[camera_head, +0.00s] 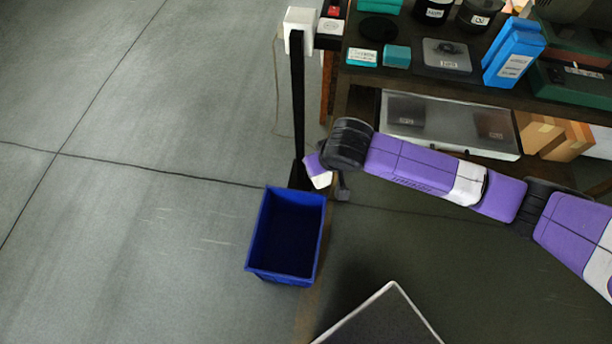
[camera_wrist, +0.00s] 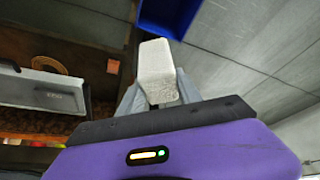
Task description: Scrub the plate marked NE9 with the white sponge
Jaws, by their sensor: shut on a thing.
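The white sponge (camera_wrist: 157,66) is a pale block in the middle of the wrist view. My gripper (camera_wrist: 158,92) is shut on it, with a grey finger on each side, and the sponge sticks out past the fingertips. In the head view my gripper (camera_head: 318,172) is a small purple and white end beside the dark wrist joint, above the blue bin's far edge and apart from the bench; the sponge cannot be made out clearly there. Labelled plates show on the bench: a grey plate (camera_head: 447,55) on top, and dark plates (camera_head: 406,110) (camera_head: 494,125) in the lower tray. No label is readable as NE9.
A blue bin (camera_head: 261,238) stands on the floor below my gripper. A black post (camera_head: 298,105) with a white head rises beside the bench. Blue holders (camera_head: 512,55), teal blocks (camera_head: 397,55) and jars crowd the benchtop (camera_head: 420,82). Cardboard boxes (camera_head: 541,132) sit below. Floor at left is clear.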

